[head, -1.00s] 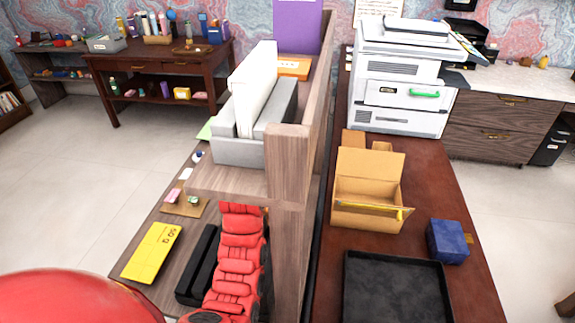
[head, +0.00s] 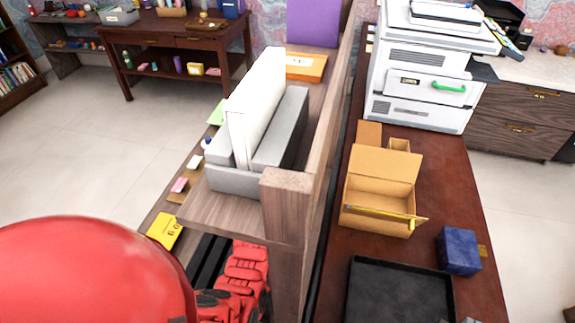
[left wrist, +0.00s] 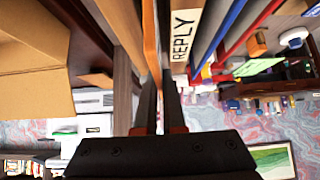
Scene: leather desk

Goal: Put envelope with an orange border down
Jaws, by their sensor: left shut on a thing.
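My left gripper (left wrist: 160,110) shows in the left wrist view, its two dark fingers close together. It is shut on a thin sheet seen nearly edge-on, with an orange strip (left wrist: 151,40) along it; this looks like the envelope with an orange border. Its face is mostly hidden at this angle. Close beside it is a cream piece marked REPLY (left wrist: 182,35); I cannot tell whether they touch. In the head view the left gripper and held envelope are hidden below the shelf. My right gripper is in neither view.
A grey holder (head: 238,181) with white items stands on the wooden shelf (head: 235,217). A wooden divider (head: 285,210) rises beside it. Across it are an open cardboard box (head: 380,190), a black tray (head: 400,290) and a blue box (head: 459,250). Blue and red edges (left wrist: 225,40) crowd the gripper's right.

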